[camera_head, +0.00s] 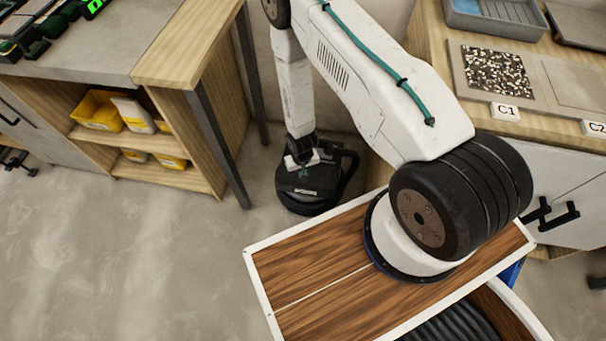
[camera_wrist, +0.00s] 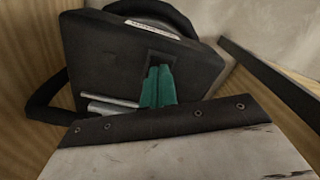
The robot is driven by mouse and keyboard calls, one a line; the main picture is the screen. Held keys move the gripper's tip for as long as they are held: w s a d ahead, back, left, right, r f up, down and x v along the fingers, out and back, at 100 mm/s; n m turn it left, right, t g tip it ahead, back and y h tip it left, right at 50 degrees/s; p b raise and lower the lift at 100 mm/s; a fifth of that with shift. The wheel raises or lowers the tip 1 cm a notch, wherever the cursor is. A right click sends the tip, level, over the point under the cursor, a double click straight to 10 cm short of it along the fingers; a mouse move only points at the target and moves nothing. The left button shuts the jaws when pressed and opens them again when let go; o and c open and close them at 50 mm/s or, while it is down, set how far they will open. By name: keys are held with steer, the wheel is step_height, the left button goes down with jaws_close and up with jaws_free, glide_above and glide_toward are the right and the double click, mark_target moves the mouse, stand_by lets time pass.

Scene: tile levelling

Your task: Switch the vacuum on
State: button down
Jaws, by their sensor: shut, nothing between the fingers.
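The vacuum (camera_head: 308,200) is a black, low machine with a pale label and a dark side handle or hose. It stands on the floor between the wooden shelf unit and the right counter. In the wrist view its black top (camera_wrist: 110,60) fills the upper middle. My gripper (camera_head: 303,171) reaches down onto the vacuum's top. Its two teal fingers (camera_wrist: 158,72) are shut together with nothing between them. Their tips are at a small dark recessed patch on the top, perhaps the switch. I cannot tell whether they touch it or whether the vacuum is on.
A wooden shelf unit (camera_head: 185,175) with yellow bins (camera_head: 97,110) and a dark metal leg (camera_head: 218,150) stand close on the left. The right counter (camera_head: 440,50) holds a speckled tile panel (camera_head: 497,72). Open floor (camera_head: 130,250) lies at lower left.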

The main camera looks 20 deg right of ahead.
steer(key=shift+f, duration=0.65)
stand_by(0.3)
steer(key=shift+r, duration=3.5)
